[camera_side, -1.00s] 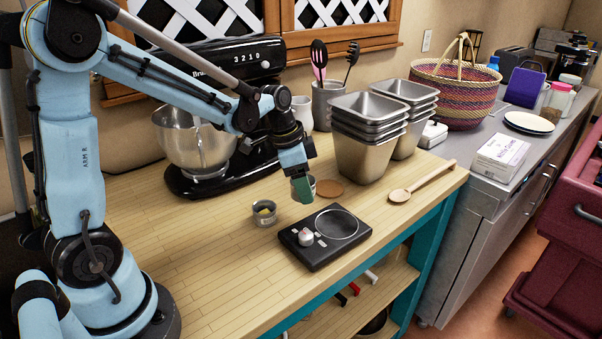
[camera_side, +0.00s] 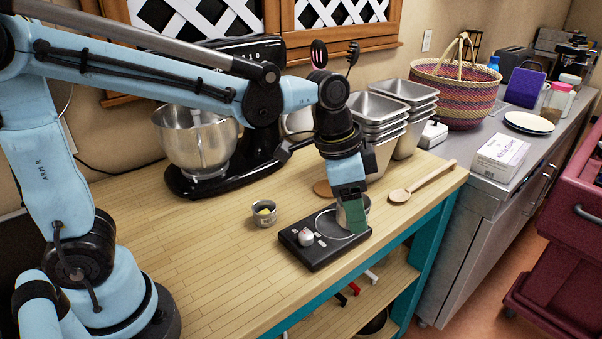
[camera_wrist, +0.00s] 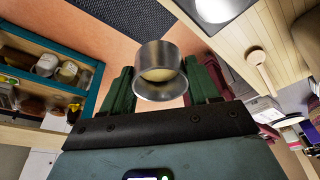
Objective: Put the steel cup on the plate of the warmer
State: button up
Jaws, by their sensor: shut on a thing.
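The warmer (camera_side: 310,252) is a flat black slab near the table's front edge. It has a white knob and a round plate (camera_side: 326,225) with a pale rim. My gripper (camera_side: 352,212) is over the plate's right part in the side view, pointing down. Its green fingers are shut on the steel cup (camera_side: 341,216), which looks upright and partly hidden by a finger. In the wrist view the cup (camera_wrist: 160,88) sits between both fingers, with the warmer's plate (camera_wrist: 218,8) seen past it. I cannot tell whether the cup touches the plate.
A small metal cup (camera_side: 264,218) with something yellow inside stands left of the warmer. A brown disc (camera_side: 322,188) lies behind the warmer. A wooden spoon (camera_side: 400,195) lies to the right. Stacked steel pans (camera_side: 376,108) and a mixer (camera_side: 255,165) stand behind. The left front table is clear.

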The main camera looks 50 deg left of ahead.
send_over(337, 223)
notch_tip(337, 223, down, 7)
jog(key=shift+r, duration=0.1)
jog(key=shift+s+f, duration=0.1)
jog(key=shift+f, duration=1.9)
jog(key=shift+f, duration=0.1)
jog(key=o, duration=1.1)
